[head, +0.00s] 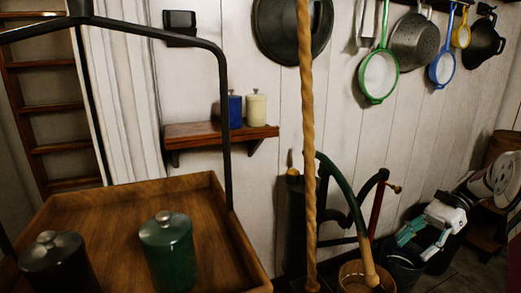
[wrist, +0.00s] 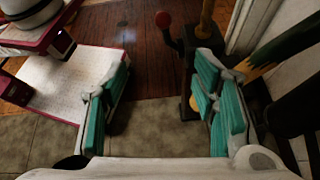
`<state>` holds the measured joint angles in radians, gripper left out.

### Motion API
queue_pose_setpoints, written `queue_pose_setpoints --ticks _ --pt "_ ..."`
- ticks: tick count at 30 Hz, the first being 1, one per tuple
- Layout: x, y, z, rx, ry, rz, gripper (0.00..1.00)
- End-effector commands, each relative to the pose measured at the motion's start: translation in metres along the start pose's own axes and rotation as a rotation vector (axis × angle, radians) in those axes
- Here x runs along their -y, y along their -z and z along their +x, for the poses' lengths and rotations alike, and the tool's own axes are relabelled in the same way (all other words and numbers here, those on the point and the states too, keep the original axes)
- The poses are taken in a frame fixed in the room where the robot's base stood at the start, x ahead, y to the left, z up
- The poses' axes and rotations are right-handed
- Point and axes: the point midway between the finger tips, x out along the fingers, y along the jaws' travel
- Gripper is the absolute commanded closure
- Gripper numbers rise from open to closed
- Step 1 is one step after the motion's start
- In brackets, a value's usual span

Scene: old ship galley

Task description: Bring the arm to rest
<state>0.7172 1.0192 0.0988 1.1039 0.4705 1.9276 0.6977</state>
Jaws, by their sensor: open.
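My gripper (head: 422,240) is at the right of the head view, low in front of the wall and near the pump. Its teal-padded fingers point down and to the left. In the wrist view my gripper (wrist: 163,90) has its two fingers spread wide apart with nothing between them. The floor (wrist: 150,120) shows below and between the fingers. Part of my white arm (head: 492,180) shows at the right edge of the head view; the rest of it is out of frame.
A pump with a curved handle (head: 345,190) and a wooden bucket (head: 358,276) stand left of my gripper. A rope (head: 306,120) hangs nearer. A wooden tray (head: 225,215) holds a dark canister (head: 55,265) and a green canister (head: 168,255). Pans hang above, including a green-rimmed one (head: 378,77).

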Motion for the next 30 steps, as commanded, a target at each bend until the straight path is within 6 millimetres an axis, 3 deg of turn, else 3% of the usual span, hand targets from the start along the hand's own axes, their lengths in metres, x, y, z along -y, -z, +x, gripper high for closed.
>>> queue_pose_setpoints --ticks 8,18,24,30 --pt "-0.008 -0.093 0.015 -0.186 -0.083 -0.148 0.46" --pt "-0.057 -0.199 0.059 -0.434 -0.204 -0.388 0.46" --pt "-0.101 -0.241 0.091 -0.572 -0.274 -0.542 0.46" --pt "-0.152 -0.266 0.124 -0.7 -0.345 -0.706 0.46"
